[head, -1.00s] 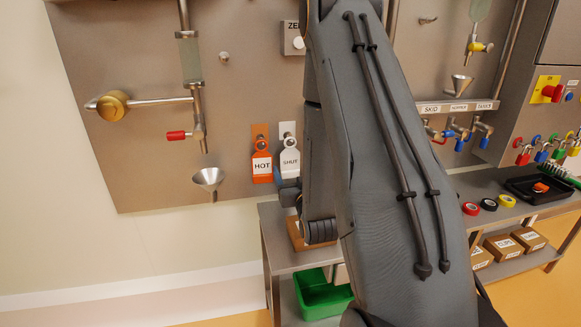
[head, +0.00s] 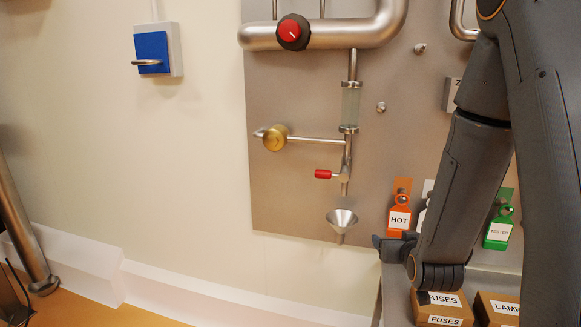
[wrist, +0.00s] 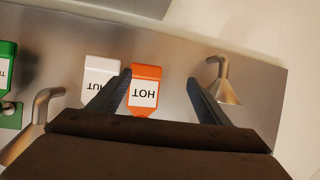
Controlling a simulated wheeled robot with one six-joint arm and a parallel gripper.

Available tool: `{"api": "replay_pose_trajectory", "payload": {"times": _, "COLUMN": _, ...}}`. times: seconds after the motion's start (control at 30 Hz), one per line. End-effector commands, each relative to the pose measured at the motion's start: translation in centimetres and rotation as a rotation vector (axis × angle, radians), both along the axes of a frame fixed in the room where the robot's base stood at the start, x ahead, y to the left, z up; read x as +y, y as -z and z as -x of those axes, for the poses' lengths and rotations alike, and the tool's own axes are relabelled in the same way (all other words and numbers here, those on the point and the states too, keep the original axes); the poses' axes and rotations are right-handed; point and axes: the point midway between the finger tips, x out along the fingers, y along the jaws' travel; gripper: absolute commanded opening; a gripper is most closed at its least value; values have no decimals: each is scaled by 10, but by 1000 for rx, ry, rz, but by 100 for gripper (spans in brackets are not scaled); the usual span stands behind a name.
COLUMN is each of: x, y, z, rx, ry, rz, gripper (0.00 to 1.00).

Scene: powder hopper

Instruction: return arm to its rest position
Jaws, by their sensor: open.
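My gripper (wrist: 158,78) is open in the wrist view. Its two dark fingers are spread, with nothing between them. The orange HOT tag (wrist: 146,90) hangs on the panel beyond the left finger, and the white SHUT tag (wrist: 101,72) is partly covered by that finger. A steel funnel (wrist: 228,92) is beyond the right finger.
Boxes marked FUSES (head: 443,308) and LAMPS (head: 497,308) stand on the bench under my wrist. The steel panel (head: 300,205) carries a sight glass, a red-handled valve (head: 324,174) and a funnel (head: 341,220). A green tag (head: 499,230) hangs behind my arm. The left wall is mostly clear.

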Motion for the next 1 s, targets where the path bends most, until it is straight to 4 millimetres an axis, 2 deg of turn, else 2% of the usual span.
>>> {"api": "replay_pose_trajectory", "payload": {"times": 0.03, "x": 17, "y": -6, "z": 2, "rx": 50, "ry": -25, "rz": -5, "gripper": 71}}
{"api": "replay_pose_trajectory", "payload": {"times": 0.17, "x": 55, "y": -9, "z": 22, "rx": 210, "ry": -77, "rz": -20, "gripper": 71}}
{"api": "replay_pose_trajectory", "payload": {"times": 0.27, "x": 82, "y": -13, "z": 44, "rx": 333, "ry": -116, "rz": -29, "gripper": 71}}
{"api": "replay_pose_trajectory", "payload": {"times": 0.37, "x": 109, "y": -20, "z": 74, "rx": 458, "ry": -157, "rz": -33, "gripper": 71}}
{"api": "replay_pose_trajectory", "payload": {"times": 0.53, "x": 148, "y": -36, "z": 137, "rx": 670, "ry": -231, "rz": -33, "gripper": 71}}
{"api": "replay_pose_trajectory", "payload": {"times": 0.7, "x": 171, "y": -53, "z": 198, "rx": 847, "ry": -288, "rz": -22, "gripper": 71}}
{"api": "replay_pose_trajectory", "payload": {"times": 1.0, "x": 187, "y": -78, "z": 277, "rx": 1051, "ry": -356, "rz": 5, "gripper": 71}}
